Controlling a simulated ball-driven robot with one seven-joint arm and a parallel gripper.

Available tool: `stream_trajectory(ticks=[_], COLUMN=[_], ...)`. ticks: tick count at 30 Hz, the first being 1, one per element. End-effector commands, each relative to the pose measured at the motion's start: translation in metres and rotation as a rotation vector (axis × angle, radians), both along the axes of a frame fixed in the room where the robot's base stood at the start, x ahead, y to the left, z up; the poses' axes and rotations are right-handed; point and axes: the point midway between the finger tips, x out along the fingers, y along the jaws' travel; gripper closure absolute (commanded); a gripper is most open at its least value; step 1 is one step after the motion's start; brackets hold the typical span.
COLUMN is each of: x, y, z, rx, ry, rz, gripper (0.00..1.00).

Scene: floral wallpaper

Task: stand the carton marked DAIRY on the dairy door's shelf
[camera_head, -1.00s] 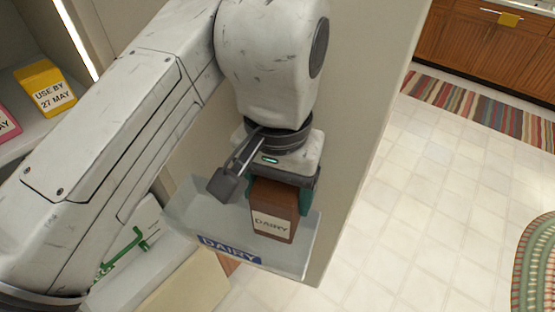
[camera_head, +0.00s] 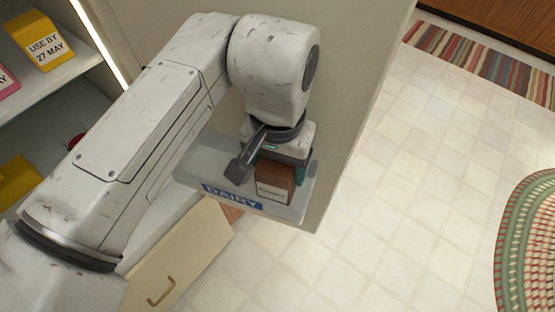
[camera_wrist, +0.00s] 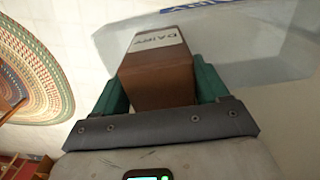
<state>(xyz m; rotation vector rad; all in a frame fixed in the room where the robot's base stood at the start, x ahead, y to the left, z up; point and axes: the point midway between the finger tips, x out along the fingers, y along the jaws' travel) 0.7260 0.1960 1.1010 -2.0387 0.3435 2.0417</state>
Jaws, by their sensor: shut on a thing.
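The brown carton (camera_head: 273,188) has a white label; the wrist view shows the carton (camera_wrist: 158,75) with the word DAIRY on it. My gripper (camera_head: 282,170) is shut on it from above, with teal fingers on either side; the gripper (camera_wrist: 160,88) also shows in the wrist view. The carton is over or in the clear door shelf (camera_head: 208,158), towards its right part. The shelf has a blue DAIRY sign (camera_head: 232,197) on its front. I cannot tell whether the carton's base touches the shelf floor.
Fridge shelves at the left hold a yellow carton marked USE BY 27 MAY (camera_head: 43,42) and other items. A cream drawer (camera_head: 180,258) with a brass handle is below left. The tiled floor (camera_head: 400,170) is clear, with a striped rug (camera_head: 485,62) and an oval rug (camera_head: 530,240).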

Motion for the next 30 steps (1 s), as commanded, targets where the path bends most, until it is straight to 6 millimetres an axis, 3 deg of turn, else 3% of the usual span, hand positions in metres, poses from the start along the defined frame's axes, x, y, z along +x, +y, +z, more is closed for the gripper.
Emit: stream_trajectory(ticks=[8, 18, 30], x=[0.0, 0.0, 0.0], y=[0.0, 0.0, 0.0], z=[0.0, 0.005, 0.059], rx=[0.0, 0.0, -0.002], ry=[0.0, 0.0, 0.0], rz=[0.0, 0.0, 0.0], gripper=[0.02, 0.01, 0.01])
